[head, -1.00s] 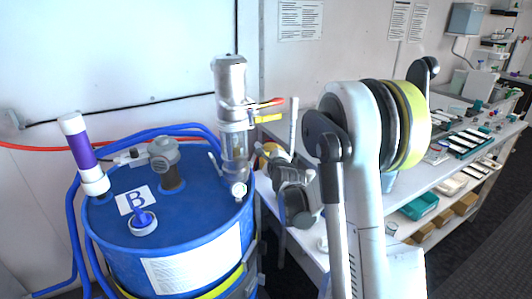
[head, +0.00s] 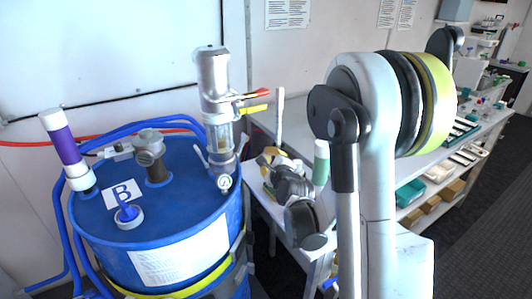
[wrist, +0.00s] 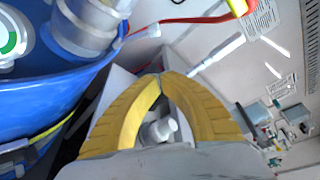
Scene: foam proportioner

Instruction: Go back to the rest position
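My gripper (head: 270,156) is beside the right side of the blue drum (head: 200,226), over the near end of the bench. In the wrist view its yellow fingers (wrist: 162,76) meet at the tips, with nothing visible held between them. The drum carries a "B" label (head: 123,193) and a metal pump with a clear section (head: 217,110) on its lid. The pump has a red lever (head: 255,93) and a yellow lever (head: 253,109). In the wrist view the drum (wrist: 45,85) and pump body fill the left side, apart from the fingers.
A white-and-purple tube (head: 66,150) and a grey valve fitting (head: 148,152) stand on the drum lid. A long bench (head: 405,170) with shelves and small items runs right. Dark floor (head: 470,240) lies clear at lower right.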

